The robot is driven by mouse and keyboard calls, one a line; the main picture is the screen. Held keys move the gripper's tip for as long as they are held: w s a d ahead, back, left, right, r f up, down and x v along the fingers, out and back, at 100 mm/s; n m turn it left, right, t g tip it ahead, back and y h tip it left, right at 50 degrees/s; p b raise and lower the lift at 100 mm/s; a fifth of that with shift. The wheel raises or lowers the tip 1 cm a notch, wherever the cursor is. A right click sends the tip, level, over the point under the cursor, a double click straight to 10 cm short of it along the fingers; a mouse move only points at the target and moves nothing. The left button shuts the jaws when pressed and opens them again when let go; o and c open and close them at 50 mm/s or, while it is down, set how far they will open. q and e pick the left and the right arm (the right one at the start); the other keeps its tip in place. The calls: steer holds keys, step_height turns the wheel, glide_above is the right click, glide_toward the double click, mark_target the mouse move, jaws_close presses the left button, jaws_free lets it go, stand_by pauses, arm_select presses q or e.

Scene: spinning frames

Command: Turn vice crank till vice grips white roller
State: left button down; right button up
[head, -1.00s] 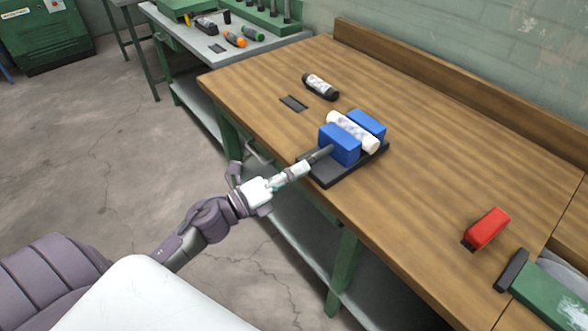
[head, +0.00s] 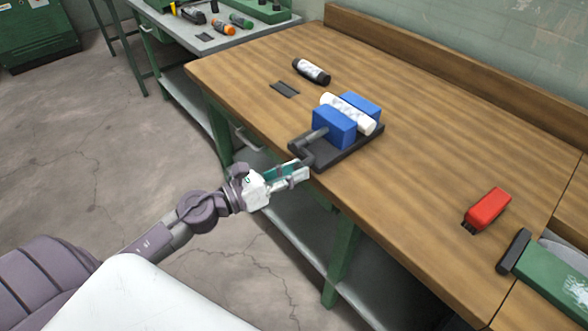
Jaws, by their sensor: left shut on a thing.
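The vice has two blue jaws (head: 334,126) on a dark base (head: 345,152) at the front edge of the wooden bench. The white roller (head: 342,111) lies between the jaws. Whether both jaws touch it is hard to tell. The dark grey vice crank (head: 301,148) sticks out from the near jaw on a shaft, toward my arm. My left gripper (head: 298,173) is at the crank's end, just off the bench edge, its fingers shut on the crank handle. The fingers partly hide the handle. My right gripper is not in view.
A black-and-white bottle (head: 311,71) and a flat dark plate (head: 285,89) lie behind the vice. A red brush (head: 487,209) and a green tool (head: 550,273) are to the right. The bench between is clear.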

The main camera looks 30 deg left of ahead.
arm_select(q)
steer(key=shift+s+d+f+m, duration=0.15)
steer(key=shift+f+m, duration=0.2)
steer(key=shift+m, duration=0.15)
steer(key=c, duration=1.3)
jaws_free()
steer(key=o, duration=0.4)
steer(key=shift+s+r, duration=0.25)
steer(key=shift+s, duration=0.05)
steer(key=shift+w, duration=0.1)
steer(key=shift+w, duration=0.1)
steer(key=v, duration=1.2)
